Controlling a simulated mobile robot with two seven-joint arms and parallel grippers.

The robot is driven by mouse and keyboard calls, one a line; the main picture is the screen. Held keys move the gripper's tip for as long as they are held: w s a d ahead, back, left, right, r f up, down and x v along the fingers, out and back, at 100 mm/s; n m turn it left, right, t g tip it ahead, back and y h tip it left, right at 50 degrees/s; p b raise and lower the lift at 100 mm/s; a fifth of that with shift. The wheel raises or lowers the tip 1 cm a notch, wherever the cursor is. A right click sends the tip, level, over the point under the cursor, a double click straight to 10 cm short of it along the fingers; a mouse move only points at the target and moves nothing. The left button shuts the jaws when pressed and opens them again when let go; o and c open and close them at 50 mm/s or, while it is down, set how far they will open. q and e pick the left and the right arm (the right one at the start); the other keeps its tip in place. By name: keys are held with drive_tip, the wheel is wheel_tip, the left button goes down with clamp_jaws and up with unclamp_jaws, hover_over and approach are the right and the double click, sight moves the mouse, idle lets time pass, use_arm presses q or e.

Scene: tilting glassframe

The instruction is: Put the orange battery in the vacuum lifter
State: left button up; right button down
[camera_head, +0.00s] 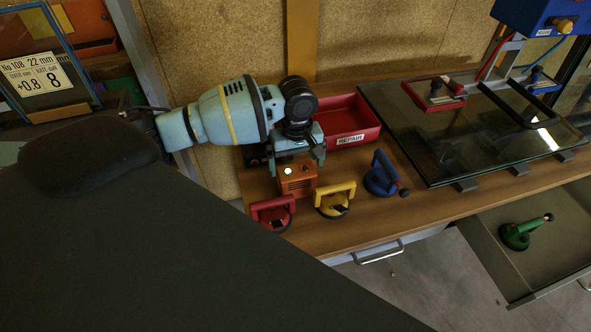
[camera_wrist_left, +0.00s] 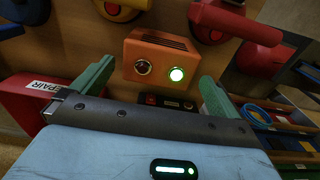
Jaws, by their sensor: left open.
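The orange battery (camera_head: 297,178) is a small box with a green light and a dark knob on its face. It stands on the wooden bench and also shows in the left wrist view (camera_wrist_left: 160,58). My left gripper (camera_head: 297,163) is open just above and behind it, its green fingers to either side; I cannot tell whether they touch it. In the left wrist view the gripper (camera_wrist_left: 155,90) shows nothing clasped. The vacuum lifter (camera_head: 534,14) is blue, at the top right, with a frame and red and blue parts over a glass pane (camera_head: 470,130).
Red (camera_head: 273,213), yellow (camera_head: 335,200) and blue (camera_head: 381,176) suction cups stand close around the battery. A red REPAIR tray (camera_head: 352,137) lies behind. A green suction cup (camera_head: 522,233) sits in an open drawer at right. A black-and-red item (camera_wrist_left: 168,102) lies near the battery.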

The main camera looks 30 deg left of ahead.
use_arm(q)
wheel_tip(320, 180, up, 8)
drive_tip(key=shift+r+p, duration=0.25)
drive_tip(key=shift+p, duration=0.15)
use_arm(e)
drive_tip(key=shift+w+d+r, duration=0.15)
drive_tip(key=shift+w+r, duration=0.35)
